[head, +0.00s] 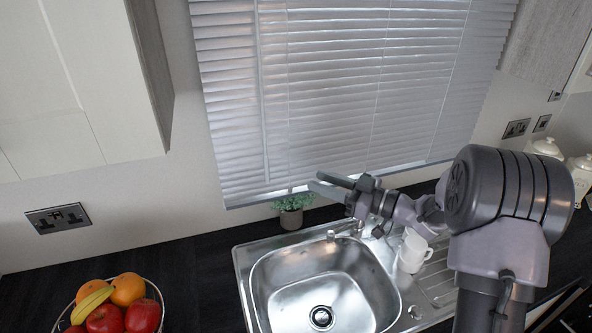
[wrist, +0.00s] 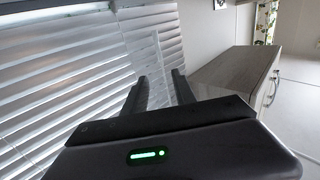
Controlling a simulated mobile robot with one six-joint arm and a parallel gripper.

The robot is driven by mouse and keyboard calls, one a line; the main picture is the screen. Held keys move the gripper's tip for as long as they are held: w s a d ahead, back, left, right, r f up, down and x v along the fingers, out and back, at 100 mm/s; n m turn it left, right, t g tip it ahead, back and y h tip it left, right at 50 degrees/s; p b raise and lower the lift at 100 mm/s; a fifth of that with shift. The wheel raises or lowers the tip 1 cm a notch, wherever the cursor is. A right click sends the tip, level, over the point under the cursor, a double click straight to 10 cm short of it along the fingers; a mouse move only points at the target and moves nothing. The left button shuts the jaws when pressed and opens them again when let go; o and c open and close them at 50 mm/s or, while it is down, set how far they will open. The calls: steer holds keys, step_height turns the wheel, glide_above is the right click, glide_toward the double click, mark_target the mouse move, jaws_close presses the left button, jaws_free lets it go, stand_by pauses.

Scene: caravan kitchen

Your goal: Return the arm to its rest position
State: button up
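My arm reaches over the right side of the sink in the head view. My gripper (head: 332,185) points left, above the back edge of the sink and in front of the window blind. In the wrist view, the two fingers of my gripper (wrist: 158,90) stand apart with a clear gap and nothing between them. The gripper is open and empty. Part of the arm is hidden behind its own large joint in the head view.
A steel sink (head: 241,262) is set in the dark worktop (head: 195,270). White cups (head: 411,252) stand on its drainer, close to my arm. A potted plant (head: 291,211) stands behind the sink. A fruit bowl (head: 158,292) is at left. Blinds (head: 330,90) and a cupboard (head: 75,85) are behind.

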steer(key=shift+v, duration=1.55)
